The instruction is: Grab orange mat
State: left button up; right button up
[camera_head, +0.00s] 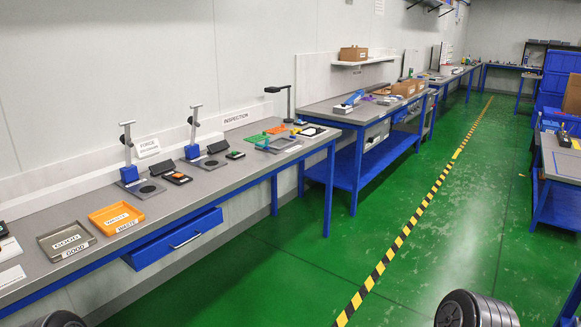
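A small flat orange piece that looks like the mat (275,129) lies on the grey workbench below the INSPECTION sign, behind and right of a flat green piece (256,138). It is small in the view, so its details cannot be told. A larger orange tray (116,217) with a WASTE label stands nearer, on the left part of the same bench. Neither of my grippers is in view. Dark rounded parts at the bottom edge appear to be mine.
A grey GOOD tray (66,241) stands left of the orange tray. Two blue-based test stands (130,174) and a black lamp (289,101) rise from the bench. A blue drawer (176,240) hangs under its front edge. The green floor (330,255) in front is clear.

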aim_at(275, 130)
jog(key=i+l+z, duration=0.25)
jog(key=i+z, duration=0.2)
jog(key=i+l+z, duration=0.1)
jog(key=i+z, duration=0.35)
jog(key=i, duration=0.15)
jog(key=i+j+z, duration=0.15)
jog(key=i+z, duration=0.3)
jog(key=i+u, duration=0.1)
jog(key=i, duration=0.55)
jog(key=i+l+u, duration=0.1)
jog(key=i, duration=0.55)
jog(key=i+l+u, duration=0.1)
jog(key=i, duration=0.6)
jog(key=i+l+u, duration=0.1)
jog(key=i, duration=0.55)
jog(key=i+u, duration=0.45)
jog(key=i+l+u, duration=0.25)
jog(key=i+u, duration=0.15)
jog(key=i, duration=0.15)
jog(key=i+l+u, duration=0.3)
jog(key=i+u, duration=0.15)
